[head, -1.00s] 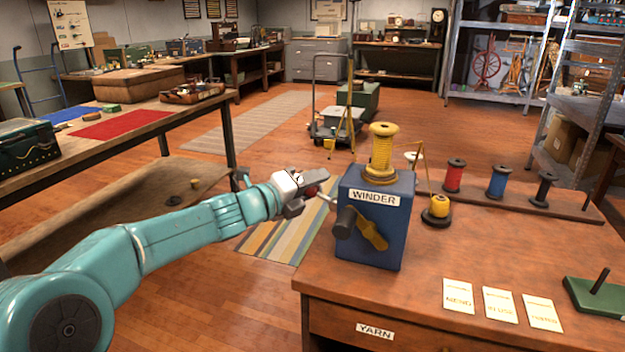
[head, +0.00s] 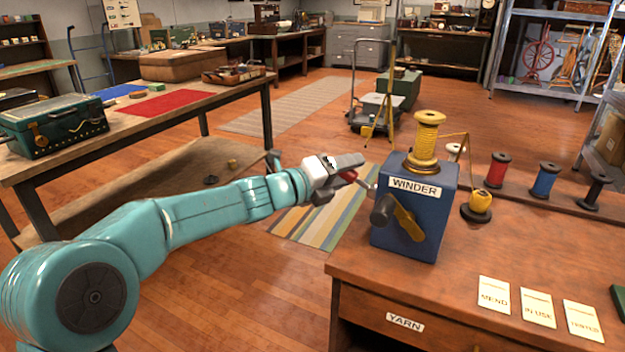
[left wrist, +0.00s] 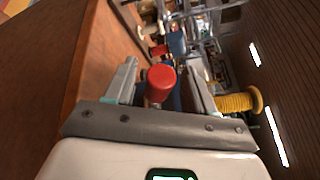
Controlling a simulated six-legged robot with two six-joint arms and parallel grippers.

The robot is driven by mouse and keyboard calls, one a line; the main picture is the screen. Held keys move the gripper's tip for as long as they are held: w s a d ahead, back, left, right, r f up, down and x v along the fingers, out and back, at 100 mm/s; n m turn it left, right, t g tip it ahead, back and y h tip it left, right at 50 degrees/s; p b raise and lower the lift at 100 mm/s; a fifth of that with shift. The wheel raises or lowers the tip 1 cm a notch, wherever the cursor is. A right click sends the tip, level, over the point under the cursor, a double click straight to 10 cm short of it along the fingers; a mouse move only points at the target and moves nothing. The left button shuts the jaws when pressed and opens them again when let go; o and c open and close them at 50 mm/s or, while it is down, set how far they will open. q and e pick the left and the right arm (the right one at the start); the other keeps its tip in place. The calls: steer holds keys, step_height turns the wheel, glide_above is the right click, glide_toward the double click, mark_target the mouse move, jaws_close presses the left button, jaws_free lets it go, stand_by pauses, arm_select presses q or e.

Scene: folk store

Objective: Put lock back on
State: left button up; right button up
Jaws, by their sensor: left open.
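A blue box labelled WINDER (head: 436,213) stands on the corner of the wooden desk, with a yellow lever (head: 409,223) and a dark round knob (head: 383,209) on its front. A metal crank ending in a red knob (head: 348,175) sticks out from its left side. I cannot tell which part is the lock. My left gripper (head: 357,170) is open at the red knob. In the left wrist view the red knob (left wrist: 161,77) sits between the spread fingers (left wrist: 160,67), with visible space on both sides. My right gripper is not in view.
A yellow spool (head: 427,137) tops the winder, and its yarn runs to a small yellow cone (head: 480,202). Red (head: 497,170), blue (head: 545,180) and black spools stand behind. Labelled cards (head: 537,307) lie on the desk.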

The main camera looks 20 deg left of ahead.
arm_select(q)
steer(key=v, duration=1.4)
steer(key=shift+s+p, duration=0.15)
steer(key=shift+p, duration=0.3)
